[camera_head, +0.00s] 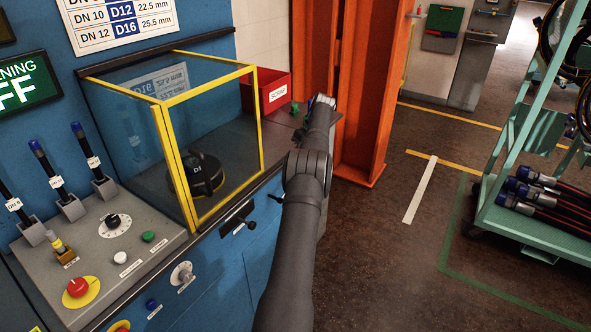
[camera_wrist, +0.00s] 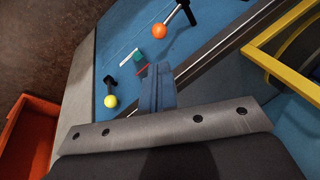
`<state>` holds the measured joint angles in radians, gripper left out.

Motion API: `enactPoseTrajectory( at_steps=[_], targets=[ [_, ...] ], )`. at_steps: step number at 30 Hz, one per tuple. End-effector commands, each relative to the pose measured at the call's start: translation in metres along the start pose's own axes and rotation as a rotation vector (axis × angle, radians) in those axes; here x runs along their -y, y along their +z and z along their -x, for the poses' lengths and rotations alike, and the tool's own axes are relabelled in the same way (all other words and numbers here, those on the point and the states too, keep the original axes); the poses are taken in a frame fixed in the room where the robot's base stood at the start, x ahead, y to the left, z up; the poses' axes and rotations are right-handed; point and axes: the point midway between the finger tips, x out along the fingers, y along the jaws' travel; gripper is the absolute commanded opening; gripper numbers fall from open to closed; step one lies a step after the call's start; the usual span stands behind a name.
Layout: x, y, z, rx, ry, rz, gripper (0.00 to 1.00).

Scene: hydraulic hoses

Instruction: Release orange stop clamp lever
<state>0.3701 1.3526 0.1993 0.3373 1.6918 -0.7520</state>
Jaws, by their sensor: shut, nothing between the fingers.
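In the head view my gripper's end (camera_head: 320,102) is over the far end of the bench; my own arm hides much there, and I cannot make out the orange knob.
A yellow ball knob (camera_wrist: 110,101) on a black lever and a small green part (camera_wrist: 139,58) sit left of the fingers. The yellow-edged clear guard (camera_head: 258,120) stands left of my arm. A red scrap bin (camera_head: 273,92) and orange column (camera_head: 365,90) are close by.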

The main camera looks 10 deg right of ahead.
Motion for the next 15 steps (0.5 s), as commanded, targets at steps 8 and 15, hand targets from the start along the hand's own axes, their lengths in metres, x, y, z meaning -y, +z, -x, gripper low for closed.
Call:
enactPoseTrajectory(
  at_steps=[8,15],
  targets=[
    [0.0,0.0,0.028,-0.001,0.001,0.0,0.0],
    [0.0,0.0,0.031,0.0,0.0,0.0,0.0]
  ],
)
